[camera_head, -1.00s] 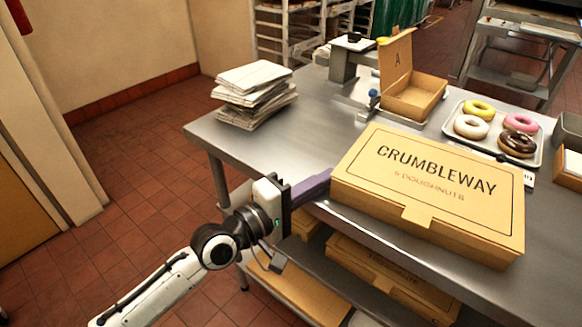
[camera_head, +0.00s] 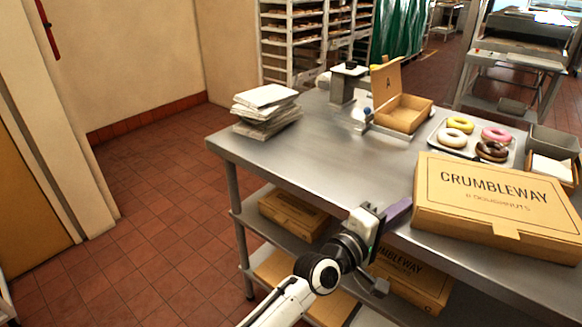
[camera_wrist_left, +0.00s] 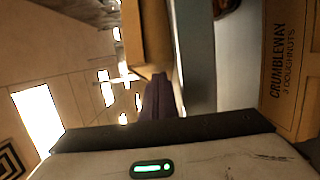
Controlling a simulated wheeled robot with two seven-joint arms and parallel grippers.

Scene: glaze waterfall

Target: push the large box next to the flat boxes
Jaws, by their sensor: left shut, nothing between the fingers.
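The large CRUMBLEWAY box (camera_head: 462,212) is a closed tan carton lying on the front part of the steel table, right of my left gripper. The flat boxes (camera_head: 266,104) are a pale, uneven stack near the table's far left corner, well apart from the large box. My left gripper (camera_head: 398,212), with purple fingers, is shut and empty at the large box's left end. The left wrist view shows the fingers (camera_wrist_left: 160,98) and the box (camera_wrist_left: 290,70) to their right, with grey table between them. The head view does not settle whether they touch. My right gripper is not in view.
An open small box (camera_head: 403,113) stands at the back beside a metal stand (camera_head: 343,88). A doughnut tray (camera_head: 436,140) lies behind the large box. The tabletop (camera_head: 315,150) between the stack and the large box is clear. More cartons (camera_head: 293,212) lie on the lower shelf.

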